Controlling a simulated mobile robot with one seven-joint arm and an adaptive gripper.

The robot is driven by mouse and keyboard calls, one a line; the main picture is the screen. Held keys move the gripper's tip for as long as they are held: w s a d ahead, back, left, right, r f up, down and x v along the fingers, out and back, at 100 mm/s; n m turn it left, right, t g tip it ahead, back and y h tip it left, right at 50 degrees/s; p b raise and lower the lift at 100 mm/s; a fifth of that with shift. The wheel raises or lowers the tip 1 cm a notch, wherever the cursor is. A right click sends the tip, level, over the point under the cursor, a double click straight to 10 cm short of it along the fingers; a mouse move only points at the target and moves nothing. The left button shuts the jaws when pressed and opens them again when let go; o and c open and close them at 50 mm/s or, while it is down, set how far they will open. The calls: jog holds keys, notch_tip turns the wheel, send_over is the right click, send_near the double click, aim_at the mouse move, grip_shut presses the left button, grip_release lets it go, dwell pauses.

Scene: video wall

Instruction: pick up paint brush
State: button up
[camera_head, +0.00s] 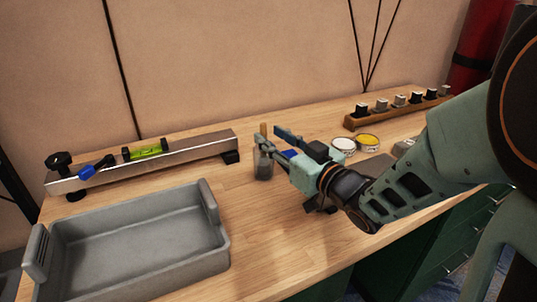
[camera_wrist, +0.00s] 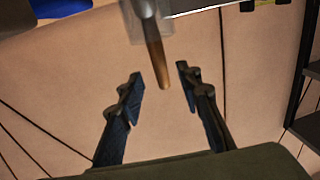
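The paint brush (camera_head: 264,130) shows as a short wooden handle standing up from a small grey, see-through-looking cup (camera_head: 263,168) on the wooden table. In the wrist view its brown handle (camera_wrist: 154,62) points down the picture from the pale cup (camera_wrist: 165,22); the bristles cannot be made out. My gripper (camera_head: 268,138) is at the cup from the right, fingers pointing toward the handle. In the wrist view my gripper (camera_wrist: 161,75) is open, and the handle's end appears between the fingertips with gaps on both sides. I cannot tell its exact depth.
A grey tray (camera_head: 222,232) stands at the front left. Behind it a metal rail (camera_head: 180,158) carries a green level (camera_head: 146,150). Two small paint tins (camera_head: 343,145) and a wooden rack of several blocks (camera_head: 390,112) lie behind my arm. The table's front middle is clear.

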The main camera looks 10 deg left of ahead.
aim_at(265, 134)
jog(key=x, duration=0.3)
jog(key=shift+w+a+f, duration=0.1)
jog(key=shift+a+f, duration=0.05)
jog(key=shift+a, duration=0.15)
grip_shut()
